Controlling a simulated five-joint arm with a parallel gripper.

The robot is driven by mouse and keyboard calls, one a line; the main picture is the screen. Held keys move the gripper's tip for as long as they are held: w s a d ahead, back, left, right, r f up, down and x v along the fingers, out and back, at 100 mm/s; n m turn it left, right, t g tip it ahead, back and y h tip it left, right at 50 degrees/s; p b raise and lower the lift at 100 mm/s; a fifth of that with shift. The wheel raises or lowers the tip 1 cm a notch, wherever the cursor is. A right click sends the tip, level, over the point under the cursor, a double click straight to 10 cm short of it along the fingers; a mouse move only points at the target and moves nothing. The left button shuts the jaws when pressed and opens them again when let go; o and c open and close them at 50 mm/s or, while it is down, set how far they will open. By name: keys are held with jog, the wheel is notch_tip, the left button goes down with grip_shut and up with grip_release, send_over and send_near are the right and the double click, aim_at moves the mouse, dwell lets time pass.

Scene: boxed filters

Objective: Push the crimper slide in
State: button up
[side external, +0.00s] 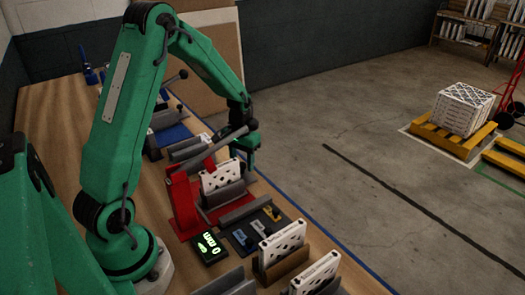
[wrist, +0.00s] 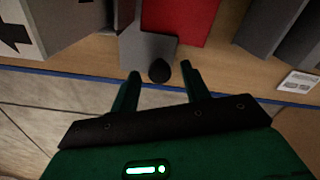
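The red crimper (side external: 183,203) stands on the bench in the side view, with a grey lever arm sloping up from it and a white patterned filter (side external: 222,177) in its grey holder. In the wrist view, a grey slide plate (wrist: 146,50) sits beside the crimper's red base (wrist: 180,18). A black knob (wrist: 160,71) is at the plate's near edge. My gripper (wrist: 160,76) is open, its two green fingers on either side of the knob, with gaps showing. In the side view my gripper (side external: 249,165) is beyond the crimper; its fingertips are hard to make out.
A black display (side external: 209,246) with green characters stands in front of the crimper. A dark tray (side external: 254,231) with blue and yellow pieces lies beside it. More filters (side external: 283,243) stand in holders nearby. The blue-lined bench edge (side external: 325,243) runs close to my gripper.

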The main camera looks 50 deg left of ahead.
jog(key=shift+r, duration=3.9)
jog(key=shift+w+a+f+g+h, duration=0.1)
jog(key=shift+w+a+g+h, duration=0.2)
jog(key=shift+w+g, duration=0.35)
jog(key=shift+w+a+f+g+h, duration=0.15)
jog(key=shift+w+g+h, duration=0.15)
jog(key=shift+w+g, duration=0.35)
jog(key=shift+w+a+f+g+h, duration=0.1)
jog(key=shift+w+a+g+h, duration=0.25)
jog(key=shift+g, duration=0.45)
jog(key=shift+d, duration=0.1)
jog(key=shift+x, duration=3.9)
